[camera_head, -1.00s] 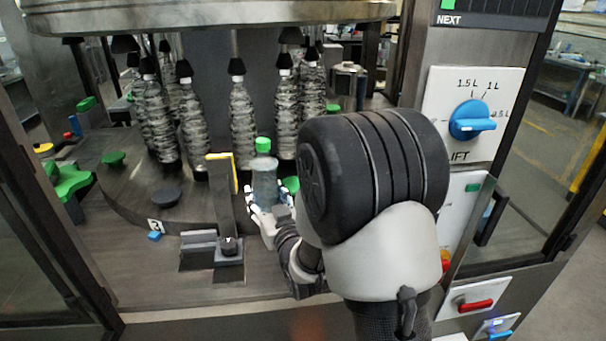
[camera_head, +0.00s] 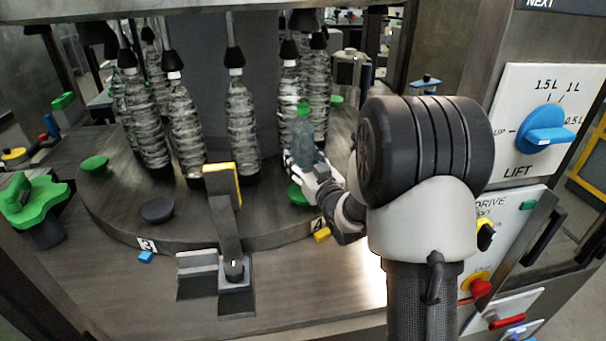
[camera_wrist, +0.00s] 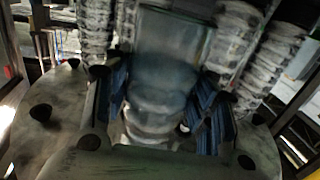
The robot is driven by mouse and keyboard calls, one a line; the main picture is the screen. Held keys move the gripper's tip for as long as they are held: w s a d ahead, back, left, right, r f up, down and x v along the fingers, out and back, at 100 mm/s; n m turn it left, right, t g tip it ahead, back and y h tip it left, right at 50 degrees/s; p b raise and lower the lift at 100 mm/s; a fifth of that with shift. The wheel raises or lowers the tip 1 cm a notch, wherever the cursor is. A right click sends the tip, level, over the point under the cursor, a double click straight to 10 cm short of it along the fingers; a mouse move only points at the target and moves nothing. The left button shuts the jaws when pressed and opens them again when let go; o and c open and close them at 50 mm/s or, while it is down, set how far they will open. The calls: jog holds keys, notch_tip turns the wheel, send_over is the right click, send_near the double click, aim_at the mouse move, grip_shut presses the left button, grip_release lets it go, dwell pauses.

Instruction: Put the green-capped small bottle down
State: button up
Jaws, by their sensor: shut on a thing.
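The green-capped small bottle (camera_head: 303,133) is a clear, bluish bottle, held upright over the right part of the round carousel plate (camera_head: 210,226). My gripper (camera_head: 304,168) is shut on its lower part. In the wrist view the bottle (camera_wrist: 165,75) stands between the two blue-padded fingers of my gripper (camera_wrist: 160,110). The bottle's base is hidden by the fingers, so I cannot tell whether it touches the plate. A green pad (camera_head: 298,194) lies on the plate just below my gripper.
Several tall clear bottles (camera_head: 241,130) stand on the carousel under black heads, close behind the held bottle. A post with a yellow pad (camera_head: 222,182) stands at the front. A control panel with a blue lift knob (camera_head: 545,127) is at the right. A dark pad (camera_head: 157,210) is bare.

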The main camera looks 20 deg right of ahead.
jog(key=shift+f+b, duration=0.35)
jog(key=shift+f, duration=1.25)
jog(key=shift+f+b, duration=0.2)
jog(key=shift+b, duration=0.1)
jog(key=o, duration=1.6)
